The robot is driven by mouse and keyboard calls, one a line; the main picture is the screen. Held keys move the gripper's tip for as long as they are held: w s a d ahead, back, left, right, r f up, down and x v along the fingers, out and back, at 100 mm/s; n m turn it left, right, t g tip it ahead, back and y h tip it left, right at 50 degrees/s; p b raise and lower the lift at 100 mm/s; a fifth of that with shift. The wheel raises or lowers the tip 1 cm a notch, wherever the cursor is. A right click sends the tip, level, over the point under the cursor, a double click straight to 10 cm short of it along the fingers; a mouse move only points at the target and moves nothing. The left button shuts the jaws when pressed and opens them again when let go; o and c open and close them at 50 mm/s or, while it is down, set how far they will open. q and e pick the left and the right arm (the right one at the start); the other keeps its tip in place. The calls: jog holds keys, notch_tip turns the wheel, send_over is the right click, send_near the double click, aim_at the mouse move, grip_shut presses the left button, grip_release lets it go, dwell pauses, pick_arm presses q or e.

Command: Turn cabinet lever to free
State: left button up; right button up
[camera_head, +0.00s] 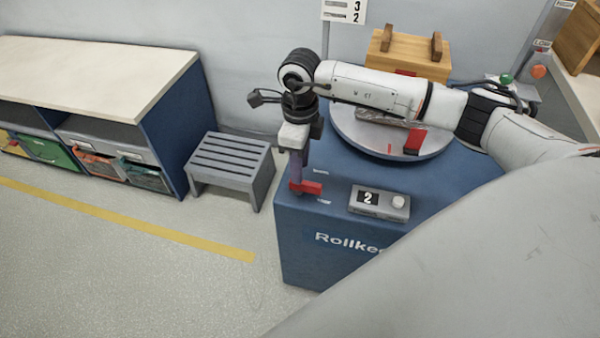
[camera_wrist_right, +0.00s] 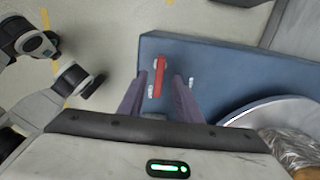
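The red cabinet lever (camera_head: 312,188) is on the top of the blue cabinet (camera_head: 300,245), near its left front corner. My right gripper (camera_head: 297,187) points down over the lever. In the wrist view its two purple-grey fingers (camera_wrist_right: 159,80) are apart, one on each side of the red bar, with gaps visible.
A round grey turntable (camera_head: 345,122) carries a red block and other items partly hidden by my right arm. A box with a "2" display and knob (camera_head: 379,202) sits right of the lever. A grey step stool (camera_head: 230,165) stands left of the cabinet. The floor in front is clear.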

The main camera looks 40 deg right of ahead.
pick_arm(q)
jog(key=shift+w+r, duration=0.15)
jog(key=shift+w, duration=0.05)
pick_arm(e)
notch_tip(320, 180, up, 5)
jog(key=shift+r, duration=0.2)
pick_arm(q)
jog(key=shift+w, duration=0.1)
